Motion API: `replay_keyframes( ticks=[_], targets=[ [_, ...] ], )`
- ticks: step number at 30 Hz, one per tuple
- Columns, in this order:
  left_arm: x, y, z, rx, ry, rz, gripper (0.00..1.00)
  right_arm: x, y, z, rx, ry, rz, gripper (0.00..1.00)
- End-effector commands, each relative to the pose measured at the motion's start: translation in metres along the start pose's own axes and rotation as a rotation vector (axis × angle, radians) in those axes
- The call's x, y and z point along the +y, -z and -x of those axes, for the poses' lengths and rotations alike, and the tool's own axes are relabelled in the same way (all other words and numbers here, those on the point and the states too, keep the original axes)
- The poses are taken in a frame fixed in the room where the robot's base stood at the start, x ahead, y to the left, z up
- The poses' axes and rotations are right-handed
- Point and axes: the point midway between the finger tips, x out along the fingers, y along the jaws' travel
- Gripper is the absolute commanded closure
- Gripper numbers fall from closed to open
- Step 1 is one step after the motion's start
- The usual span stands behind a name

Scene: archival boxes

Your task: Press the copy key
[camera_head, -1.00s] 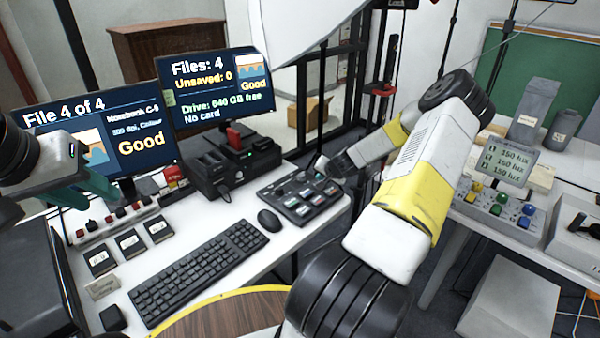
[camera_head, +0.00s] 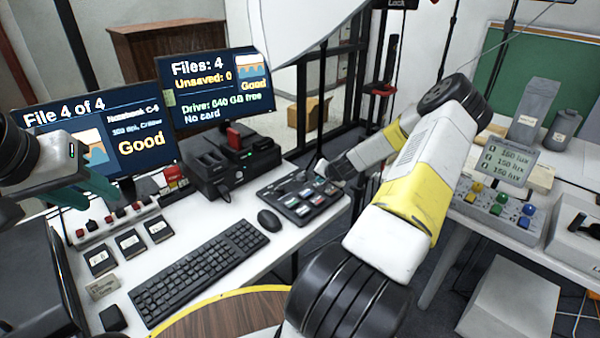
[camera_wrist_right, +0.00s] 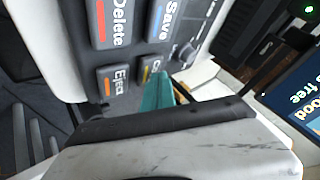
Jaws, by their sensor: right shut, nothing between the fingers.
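The key panel (camera_head: 303,194) lies on the white desk, right of the mouse, with several labelled keys.
The mouse (camera_head: 269,220) and keyboard (camera_head: 199,270) lie left of the panel. A black card dock (camera_head: 232,168) stands behind it.

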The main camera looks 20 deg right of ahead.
Motion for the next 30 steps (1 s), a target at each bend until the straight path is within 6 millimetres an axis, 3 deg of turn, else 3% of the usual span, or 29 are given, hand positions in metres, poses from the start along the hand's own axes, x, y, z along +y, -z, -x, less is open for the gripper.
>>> replay_keyframes(
  ticks=[20,30],
  targets=[
    [0.000,0.000,0.000,0.000,0.000,0.000,0.66,0.002,-0.003,-0.003,-0.002,0.000,0.000,1.00],
    [0.000,0.000,0.000,0.000,0.000,0.000,0.66,-0.006,0.004,0.008,-0.002,0.000,0.001,1.00]
  ],
)
